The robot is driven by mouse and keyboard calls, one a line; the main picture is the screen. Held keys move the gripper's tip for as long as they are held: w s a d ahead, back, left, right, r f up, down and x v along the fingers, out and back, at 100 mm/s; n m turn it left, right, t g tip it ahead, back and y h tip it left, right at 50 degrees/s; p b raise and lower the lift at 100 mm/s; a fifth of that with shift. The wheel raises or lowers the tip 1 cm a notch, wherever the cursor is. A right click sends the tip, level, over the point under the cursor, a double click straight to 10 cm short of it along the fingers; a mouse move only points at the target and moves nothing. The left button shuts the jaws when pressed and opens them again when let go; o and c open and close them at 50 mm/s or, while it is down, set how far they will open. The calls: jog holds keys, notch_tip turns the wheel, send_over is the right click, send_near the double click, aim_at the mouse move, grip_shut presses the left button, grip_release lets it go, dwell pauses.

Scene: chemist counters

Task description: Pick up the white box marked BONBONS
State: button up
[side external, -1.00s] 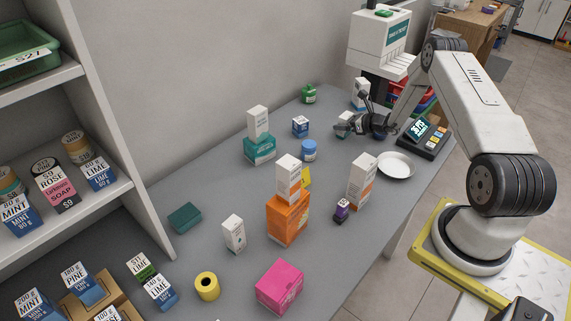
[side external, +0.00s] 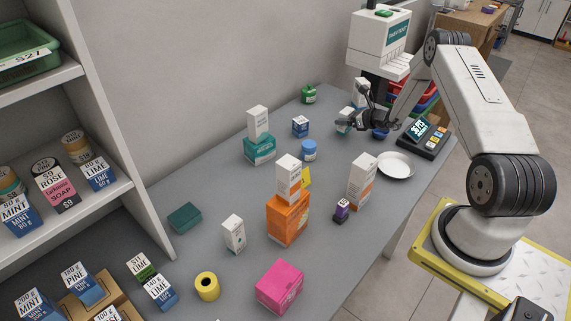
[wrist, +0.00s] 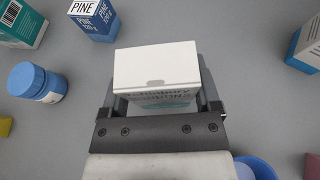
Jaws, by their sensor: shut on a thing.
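The white box (wrist: 155,68) sits between my gripper's fingers in the wrist view, its pale top towards the camera. Dark lettering on its near side is foreshortened and only partly readable. My gripper (wrist: 160,108) is shut on this box, with a finger along each side. In the side external view my gripper (side external: 356,121) is at the far end of the grey counter, in front of the scale. The box (side external: 345,123) shows there only as a small white and teal shape, partly hidden by the gripper. Whether it clears the counter is hard to tell.
A blue PINE box (wrist: 95,18) and a blue-lidded jar (wrist: 37,82) stand close by. A blue bowl (side external: 380,133), a white plate (side external: 396,164) and a keypad terminal (side external: 423,137) are near the arm. An orange box (side external: 287,218) stands mid-counter.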

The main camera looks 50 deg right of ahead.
jog(key=s+a+r, duration=0.7)
jog(key=s+r, duration=0.4)
jog(key=s, duration=0.1)
jog(key=shift+a+r, duration=0.15)
jog(key=shift+a, duration=0.1)
jog(key=shift+w, duration=0.1)
jog(key=shift+r, duration=0.1)
dwell(0.5)
